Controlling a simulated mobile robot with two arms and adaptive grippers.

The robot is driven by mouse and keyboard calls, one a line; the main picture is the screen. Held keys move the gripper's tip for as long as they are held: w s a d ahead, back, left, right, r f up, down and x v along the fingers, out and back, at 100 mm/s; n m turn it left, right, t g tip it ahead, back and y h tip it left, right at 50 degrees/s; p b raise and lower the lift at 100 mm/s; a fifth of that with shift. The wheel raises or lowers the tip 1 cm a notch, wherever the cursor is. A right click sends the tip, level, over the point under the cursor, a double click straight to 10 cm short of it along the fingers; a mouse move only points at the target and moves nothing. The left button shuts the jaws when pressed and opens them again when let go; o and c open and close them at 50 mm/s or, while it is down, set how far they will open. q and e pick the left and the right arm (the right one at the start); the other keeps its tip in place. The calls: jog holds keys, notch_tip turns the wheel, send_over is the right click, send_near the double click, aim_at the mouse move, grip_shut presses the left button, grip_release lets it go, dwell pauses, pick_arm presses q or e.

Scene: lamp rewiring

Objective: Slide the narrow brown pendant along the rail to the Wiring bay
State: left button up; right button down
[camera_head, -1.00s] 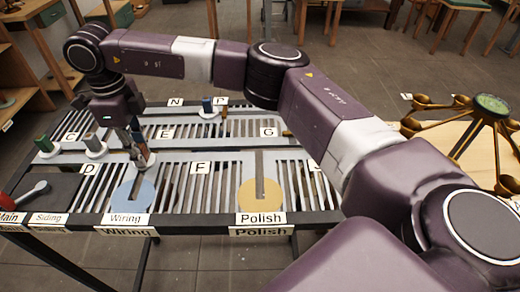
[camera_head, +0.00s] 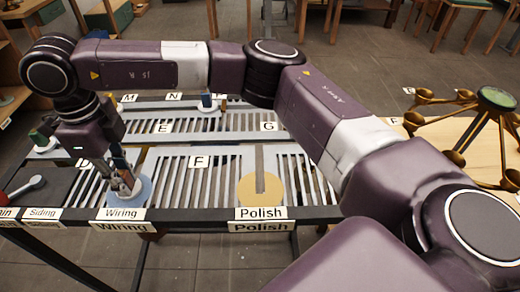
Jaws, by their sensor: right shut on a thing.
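My right gripper (camera_head: 124,184) is low over the blue Wiring bay disc (camera_head: 143,187) at the front left of the slotted rail table. It is shut on the narrow brown pendant, whose top is mostly hidden by the fingers. A bit of brown (camera_head: 150,236) shows under the table edge behind the Wiring label (camera_head: 122,214); I cannot tell whether it belongs to that pendant. My left gripper is not in view.
The yellow Polish bay disc (camera_head: 250,190) is empty at the right. A green-topped pendant (camera_head: 42,141) stands at the left and a blue-topped one (camera_head: 207,102) at the back. The dark Siding area (camera_head: 55,187) holds a red-handled tool (camera_head: 22,189).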

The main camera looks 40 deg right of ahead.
jog(key=shift+s+a, duration=0.15)
jog(key=shift+s, duration=0.05)
jog(key=c, duration=1.7)
grip_release()
notch_tip(320, 180, up, 12)
jog(key=shift+r, duration=0.1)
